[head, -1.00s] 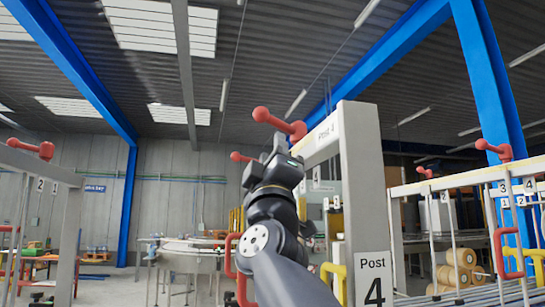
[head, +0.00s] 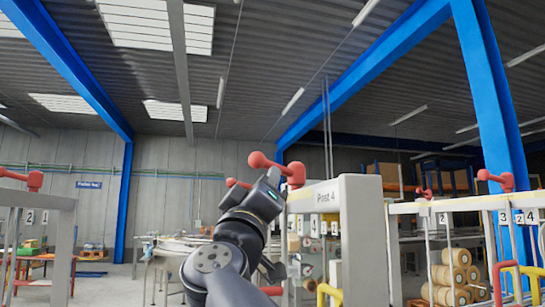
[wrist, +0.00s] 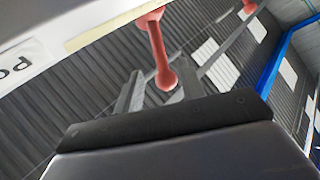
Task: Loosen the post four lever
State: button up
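The post four lever (head: 277,166) is red with rounded ends. It sits at the left end of the white beam lettered "Post 4" (head: 327,196). My gripper (head: 271,181) is just below and in front of the lever in the head view, overlapping its lower side. In the wrist view the lever (wrist: 158,48) reaches down from the top, its round end between the two grey fingers of my gripper (wrist: 158,92). The fingers are apart, with a gap beside the left one. I cannot tell whether the right finger touches the lever.
Another red lever (head: 495,180) stands on the frame at the right, and one (head: 24,179) on the frame at the left. A yellow rail (head: 328,293) is beside the post. Rolls (head: 455,275) are stacked at the right. A blue column (head: 487,110) stands behind.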

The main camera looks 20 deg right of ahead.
jog(key=p+x, duration=0.4)
jog(key=x, duration=0.4)
jog(key=shift+c, duration=0.2)
grip_shut()
dwell(0.4)
